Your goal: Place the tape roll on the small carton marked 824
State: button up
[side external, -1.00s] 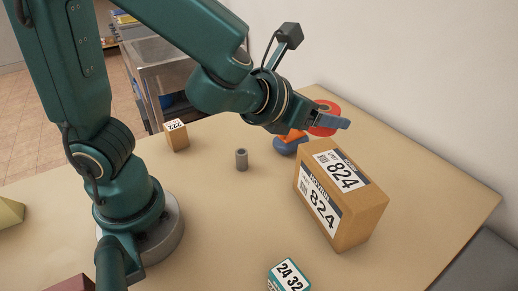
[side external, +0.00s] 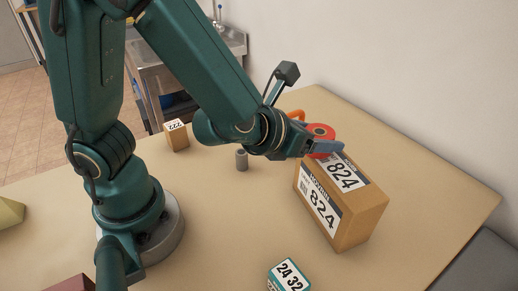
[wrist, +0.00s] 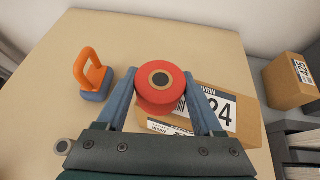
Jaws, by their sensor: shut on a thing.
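The red tape roll (side external: 321,132) is held between the blue-grey fingers of my gripper (side external: 322,148). In the wrist view the roll (wrist: 158,92) shows its dark round centre, with a finger on each side. The brown carton marked 824 (side external: 362,215) stands on the table. In the side view the roll is at the carton's far upper-left end. In the wrist view the roll overlaps the left part of the carton (wrist: 247,118), covering part of its label. I cannot tell whether roll and carton touch.
An orange-handled blue object (wrist: 94,92) stands left of the roll. A grey cylinder (side external: 241,160), a small box marked 222 (side external: 177,137) and a box marked 24 32 (side external: 288,277) stand on the table. Another brown box (wrist: 288,85) is at the right. A wall rises behind.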

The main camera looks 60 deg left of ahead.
jog(key=o, duration=1.4)
jog(key=shift+c, duration=0.2)
